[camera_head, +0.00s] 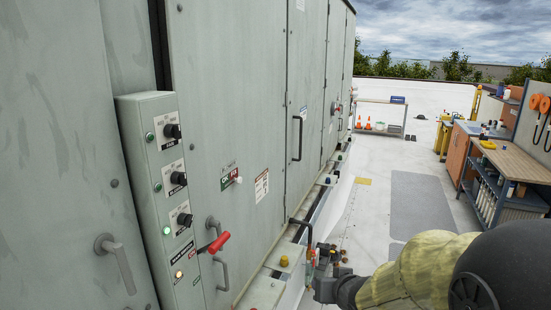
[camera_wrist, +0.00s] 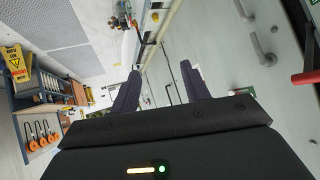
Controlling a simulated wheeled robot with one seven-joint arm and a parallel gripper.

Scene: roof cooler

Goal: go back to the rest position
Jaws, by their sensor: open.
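My gripper (camera_head: 327,284) is low in the middle right of the head view, at the end of my arm. It is beside the grey cooler cabinet (camera_head: 250,110), over its lower edge. In the wrist view my gripper (camera_wrist: 160,72) shows two dark fingers spread apart with nothing between them. Whether the fingers touch anything is not clear in the head view, where they are small and partly hidden.
A control box (camera_head: 165,200) with knobs and a red lever (camera_head: 214,243) juts out at the left. Pipework (camera_head: 306,236) stands close by my gripper. A workbench (camera_head: 515,160) is at the right. The pale roof floor (camera_head: 365,195) between is largely clear.

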